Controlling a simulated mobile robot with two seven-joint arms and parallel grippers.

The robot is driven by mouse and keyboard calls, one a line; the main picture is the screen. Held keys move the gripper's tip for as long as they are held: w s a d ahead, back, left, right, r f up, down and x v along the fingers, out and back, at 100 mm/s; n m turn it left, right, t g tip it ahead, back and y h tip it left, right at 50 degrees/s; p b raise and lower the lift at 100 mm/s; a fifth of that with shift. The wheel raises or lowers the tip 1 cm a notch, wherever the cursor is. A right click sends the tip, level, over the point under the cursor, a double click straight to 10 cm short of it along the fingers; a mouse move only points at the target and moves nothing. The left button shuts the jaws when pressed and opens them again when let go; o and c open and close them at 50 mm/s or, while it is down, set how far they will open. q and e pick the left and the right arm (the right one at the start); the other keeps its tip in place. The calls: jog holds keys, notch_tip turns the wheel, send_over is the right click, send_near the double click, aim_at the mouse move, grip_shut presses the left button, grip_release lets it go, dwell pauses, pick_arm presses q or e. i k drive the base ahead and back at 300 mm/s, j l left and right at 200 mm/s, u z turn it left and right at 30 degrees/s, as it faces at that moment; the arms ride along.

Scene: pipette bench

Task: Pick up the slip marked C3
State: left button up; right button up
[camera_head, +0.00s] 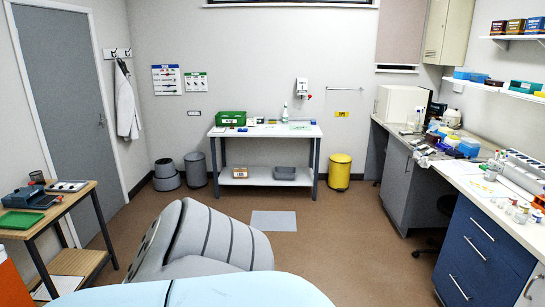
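I cannot make out a slip marked C3; any lettering is too small to read. A white table (262,131) stands against the far wall with several small flat items and a green crate (231,118) on it. Some pale yellowish papers (487,187) lie on the right-hand bench (449,167), but I cannot tell whether any is a slip. Neither gripper is in view.
A wooden side table (62,208) with a green tray (20,220) stands at the left. A yellow bin (340,172) and grey bins (195,169) flank the white table. A grey mat (274,221) lies on the floor. The floor in front of the white table is open.

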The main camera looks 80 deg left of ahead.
aim_at(77, 185)
jog(key=j+u, duration=0.2)
jog(key=u, duration=1.45)
jog(key=i+j+u, duration=0.1)
jog(key=j+u, duration=0.2)
jog(key=u, duration=0.15)
jog(key=i+j+u, duration=0.15)
jog(key=j+u, duration=0.25)
jog(key=i+j+u, duration=0.15)
jog(key=u, duration=0.3)
jog(key=i+j+u, duration=0.3)
jog(key=i+u, duration=0.7)
jog(key=i, duration=0.15)
jog(key=i+l, duration=0.1)
jog(key=i, duration=0.75)
jog(key=i+u, duration=0.15)
jog(key=i, duration=0.7)
